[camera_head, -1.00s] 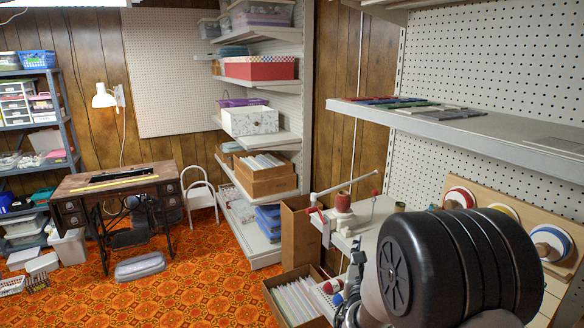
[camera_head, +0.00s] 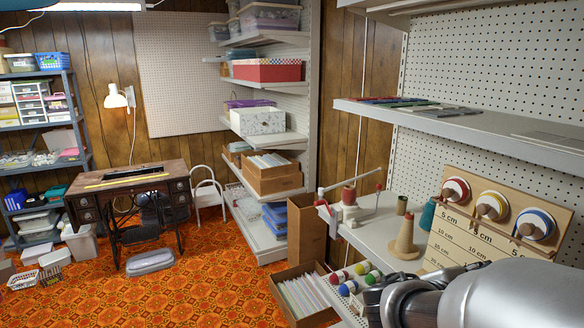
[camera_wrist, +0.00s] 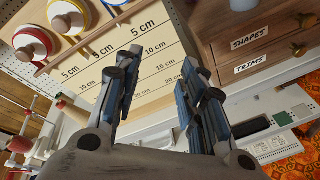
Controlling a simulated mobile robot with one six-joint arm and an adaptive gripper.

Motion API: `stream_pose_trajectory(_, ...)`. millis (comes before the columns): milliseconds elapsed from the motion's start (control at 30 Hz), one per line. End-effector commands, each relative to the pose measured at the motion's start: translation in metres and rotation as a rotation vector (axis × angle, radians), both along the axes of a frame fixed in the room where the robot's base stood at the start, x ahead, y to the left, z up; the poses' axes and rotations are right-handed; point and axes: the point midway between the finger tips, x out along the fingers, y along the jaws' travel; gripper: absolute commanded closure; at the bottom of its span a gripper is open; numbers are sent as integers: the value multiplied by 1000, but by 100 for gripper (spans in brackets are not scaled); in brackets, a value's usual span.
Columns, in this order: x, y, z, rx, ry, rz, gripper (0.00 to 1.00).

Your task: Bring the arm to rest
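My gripper (camera_wrist: 160,72) shows in the wrist view with its two dark fingers spread apart and nothing between them. Behind the gap is the wooden measuring board (camera_wrist: 150,62) marked in cm; the fingers look apart from it. In the head view my silver arm reaches in from the lower right corner, in front of the workbench shelf. Dark parts at its left end show there, but the fingertips are not clear in that view.
The board (camera_head: 471,228) carries red, yellow and blue spools. A thread cone (camera_head: 404,240), a winder (camera_head: 350,209) and several coloured balls (camera_head: 363,268) are close to my arm. A shelf (camera_head: 440,118) hangs above. Drawers (camera_wrist: 262,50) stand right in the wrist view. Orange floor (camera_head: 190,285) is open.

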Motion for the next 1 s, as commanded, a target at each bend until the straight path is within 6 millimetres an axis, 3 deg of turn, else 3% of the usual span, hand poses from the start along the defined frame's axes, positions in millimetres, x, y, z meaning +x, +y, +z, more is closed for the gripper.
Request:
stream_pose_trajectory(33, -26, -1, 0, 96, -54, -77, 63)
stream_pose_trajectory(167, -89, 12, -20, 377, -181, -276, 63)
stream_pose_trajectory(267, -127, 38, -38, 604, -280, -414, 63)
stream_pose_trajectory(400, -163, 91, -59, 939, -414, -577, 63)
stream_pose_trajectory(600, -183, 168, -65, 1355, -550, -735, 63)
stream_pose_trajectory(700, -187, 192, -62, 1484, -582, -778, 63)
stream_pose_trajectory(833, -188, 208, -59, 1564, -599, -804, 63)
stream_pose_trajectory(1000, -188, 210, -59, 1574, -599, -808, 63)
